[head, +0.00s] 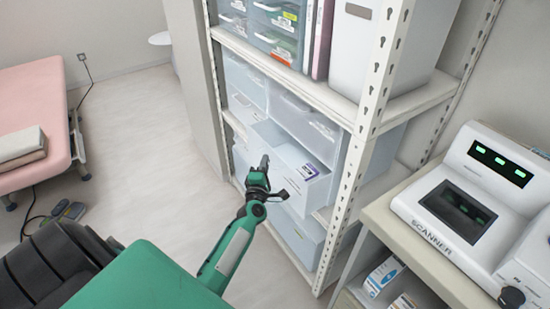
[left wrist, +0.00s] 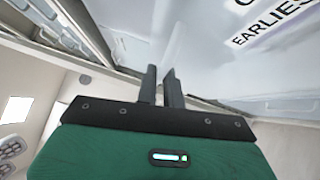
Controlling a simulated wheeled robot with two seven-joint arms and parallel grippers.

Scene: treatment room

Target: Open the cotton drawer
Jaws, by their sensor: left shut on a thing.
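A translucent white drawer (head: 298,185) with a purple-and-white label stands pulled partly out of the middle level of the shelf unit; its open top shows. I cannot read the label in the head view, so I cannot tell whether it is the cotton drawer. My left gripper (head: 264,166) is at the front of this drawer, left of the label. In the left wrist view the fingers (left wrist: 160,88) are close together at the drawer's edge, shut on it, with part of the printed label at the upper right. The exact grip is partly hidden. My right gripper is not in view.
The white shelf unit's slotted post (head: 358,150) stands right of the drawer. Other closed drawers (head: 305,125) sit above. A scanner (head: 470,200) stands on a counter at the right. A pink bed (head: 35,120) is at the left, with clear floor (head: 130,140) between.

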